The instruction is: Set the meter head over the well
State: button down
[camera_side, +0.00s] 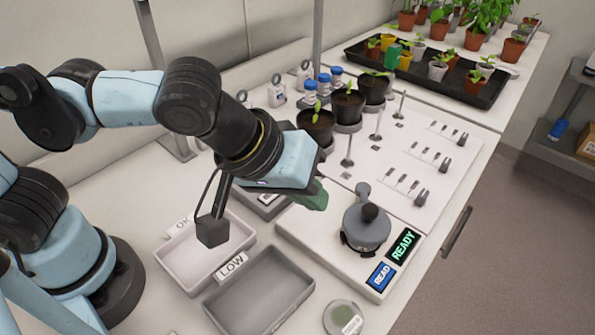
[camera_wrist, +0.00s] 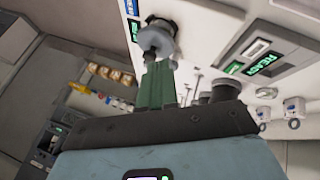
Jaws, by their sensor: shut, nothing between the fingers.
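The meter (camera_side: 310,235) is a white base with a green READY display (camera_side: 402,245) and a blue READ button (camera_side: 381,276). Its grey round meter head (camera_side: 360,232) with a black knob (camera_side: 370,212) lies on top. Black parts show under the head's front edge; the well's opening is hidden, so I cannot tell how exactly they line up. My gripper (camera_side: 318,196) has green fingers and is left of the head, apart from it. In the wrist view my gripper (camera_wrist: 158,82) is shut and empty, with the head (camera_wrist: 157,40) beyond the fingertips.
A pale OK tray (camera_side: 182,262) and a grey LOW tray (camera_side: 258,292) stand left and in front. A round dish (camera_side: 343,318) is near the front edge. Behind the meter are potted seedlings (camera_side: 347,103) and a white panel (camera_side: 425,160) with small tools.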

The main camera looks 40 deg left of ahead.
jog(key=shift+d+v, duration=0.15)
jog(key=shift+v, duration=0.75)
jog(key=shift+d+v, duration=0.2)
jog(key=shift+v, duration=0.65)
jog(key=shift+s, duration=0.1)
jog(key=w+a+f+m+y, duration=0.1)
jog(key=w+a+f+m, duration=0.1)
jog(key=a, duration=0.9)
jog(key=w+a+f+m+t+y, duration=0.1)
jog(key=w+a+f+y, duration=0.1)
jog(key=a, duration=0.9)
jog(key=shift+w+a+f+m, duration=0.25)
jog(key=shift+a+f+m, duration=0.15)
